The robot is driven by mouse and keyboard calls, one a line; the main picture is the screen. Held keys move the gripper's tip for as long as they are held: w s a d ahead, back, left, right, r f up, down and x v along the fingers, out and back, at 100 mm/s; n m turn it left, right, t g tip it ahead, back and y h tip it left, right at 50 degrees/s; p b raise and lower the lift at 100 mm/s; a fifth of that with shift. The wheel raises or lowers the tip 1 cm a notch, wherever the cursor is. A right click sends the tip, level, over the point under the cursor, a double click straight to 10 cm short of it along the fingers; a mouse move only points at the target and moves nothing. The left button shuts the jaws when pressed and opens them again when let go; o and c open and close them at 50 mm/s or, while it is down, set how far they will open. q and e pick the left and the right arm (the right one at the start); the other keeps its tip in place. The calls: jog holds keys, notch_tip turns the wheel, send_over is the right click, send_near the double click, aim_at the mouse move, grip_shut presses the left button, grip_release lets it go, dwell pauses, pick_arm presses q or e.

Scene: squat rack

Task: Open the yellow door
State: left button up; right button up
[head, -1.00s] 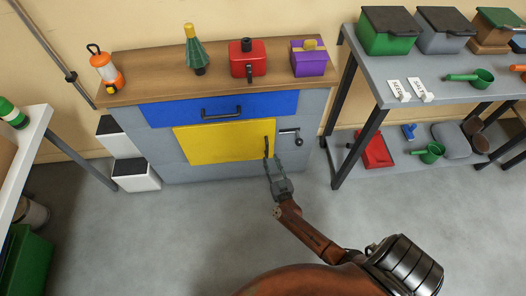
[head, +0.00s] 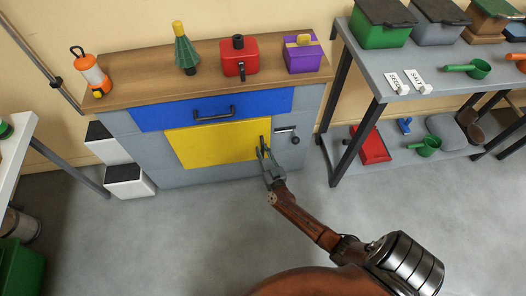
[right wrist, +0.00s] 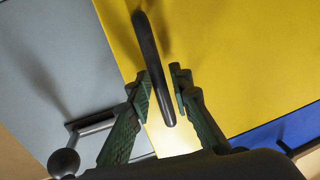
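The yellow door (head: 208,145) is shut, flush in the front of the grey cabinet. Its dark upright bar handle (head: 262,141) is at the door's right edge. My right gripper (head: 264,156) is at that handle. In the right wrist view, the handle (right wrist: 152,65) passes between the two fingertips of my right gripper (right wrist: 162,85). The fingers are apart, one on each side of the bar. The left one in that picture is very close to the bar; I cannot tell if it touches. My left gripper is not in view.
A blue drawer (head: 170,112) is above the door. A dark crank with a round knob (head: 294,139) is right of the handle, and it also shows near the fingers (right wrist: 65,160). A metal shelf (head: 372,80) stands to the right. The floor in front is clear.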

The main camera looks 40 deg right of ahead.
grip_shut()
jog(key=shift+s, duration=0.15)
dwell(0.4)
